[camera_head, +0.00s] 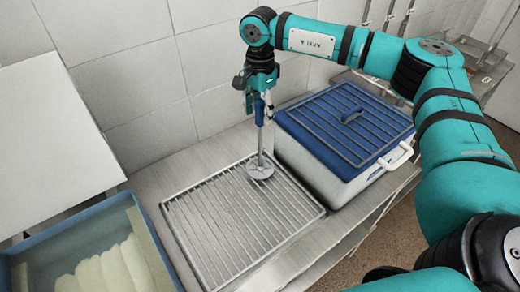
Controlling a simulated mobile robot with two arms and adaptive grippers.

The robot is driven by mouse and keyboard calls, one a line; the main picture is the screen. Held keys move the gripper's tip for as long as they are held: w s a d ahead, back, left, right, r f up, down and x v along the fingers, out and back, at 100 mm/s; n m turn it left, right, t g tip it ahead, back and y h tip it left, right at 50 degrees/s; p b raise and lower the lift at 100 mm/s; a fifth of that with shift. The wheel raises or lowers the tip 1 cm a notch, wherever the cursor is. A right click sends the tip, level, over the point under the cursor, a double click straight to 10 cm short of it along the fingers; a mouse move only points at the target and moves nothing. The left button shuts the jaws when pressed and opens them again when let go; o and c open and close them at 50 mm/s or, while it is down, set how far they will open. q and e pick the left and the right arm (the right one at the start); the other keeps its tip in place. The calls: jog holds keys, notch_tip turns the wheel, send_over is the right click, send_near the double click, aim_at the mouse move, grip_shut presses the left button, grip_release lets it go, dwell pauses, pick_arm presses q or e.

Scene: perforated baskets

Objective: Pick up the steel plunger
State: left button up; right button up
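The steel plunger (260,148) is a thin upright rod with a round flat disc at its lower end. Its disc is over the wire rack (200,185) and looks to rest on it. A blue part shows around the rod's upper end, just under my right gripper (257,98). The gripper points down at the top of the plunger, with its fingers beside the blue part. The far finger is hidden, so I cannot tell whether they are closed on it. My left gripper is not in view.
A white and blue cooler box (325,165) with a dark rack (318,122) on its lid stands right of the plunger. A blue basket (72,228) with pale rolls is at the lower left. A tiled wall (125,85) is close behind. The metal counter (160,178) has little free room.

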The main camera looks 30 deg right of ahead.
grip_shut()
jog(key=shift+r, duration=0.1)
